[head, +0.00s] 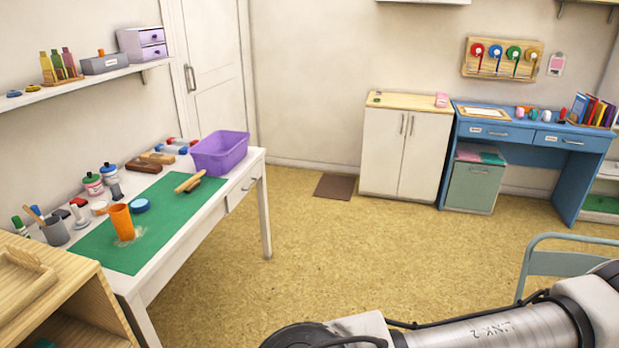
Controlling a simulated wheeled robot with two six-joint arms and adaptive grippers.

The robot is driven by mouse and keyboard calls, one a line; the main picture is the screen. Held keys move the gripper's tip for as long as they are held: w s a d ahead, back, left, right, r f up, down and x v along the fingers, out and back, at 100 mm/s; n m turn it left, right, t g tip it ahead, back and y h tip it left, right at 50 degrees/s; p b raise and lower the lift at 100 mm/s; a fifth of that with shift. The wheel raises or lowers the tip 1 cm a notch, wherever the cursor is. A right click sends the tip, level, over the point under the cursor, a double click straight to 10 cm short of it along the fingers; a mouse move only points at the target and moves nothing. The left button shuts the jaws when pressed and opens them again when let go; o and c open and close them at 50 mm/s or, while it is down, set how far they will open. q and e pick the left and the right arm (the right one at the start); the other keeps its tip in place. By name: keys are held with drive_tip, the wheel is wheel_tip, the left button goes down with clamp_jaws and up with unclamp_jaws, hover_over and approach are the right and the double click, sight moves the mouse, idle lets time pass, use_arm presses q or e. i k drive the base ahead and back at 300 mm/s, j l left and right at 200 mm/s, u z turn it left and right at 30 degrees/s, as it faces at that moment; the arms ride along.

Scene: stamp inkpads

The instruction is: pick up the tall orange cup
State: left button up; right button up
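The tall orange cup (122,222) stands upright on the green mat (112,256) near its front left part. The mat lies on the white table (225,196) at the left of the head view. A pale patch or mark shows on the mat at the cup's base. A blue round lid or pad (140,206) lies close behind the cup. Neither of my grippers is in view; only a link of one of my arms shows at the bottom right, far from the cup.
A grey holder with brushes (56,231) and bottles (93,184) stand left of and behind the cup. A purple basket (220,153) sits at the table's far end. A wooden shelf unit (62,300) stands at the near left. The floor (310,250) right of the table is open.

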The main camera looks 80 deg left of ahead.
sight(119, 214)
drive_tip(key=u, duration=3.95)
drive_tip(key=i+l, duration=0.25)
drive_tip(key=l, duration=0.15)
drive_tip(key=i+l+u, duration=0.1)
drive_tip(key=i+l, duration=0.2)
drive_tip(key=l, duration=0.15)
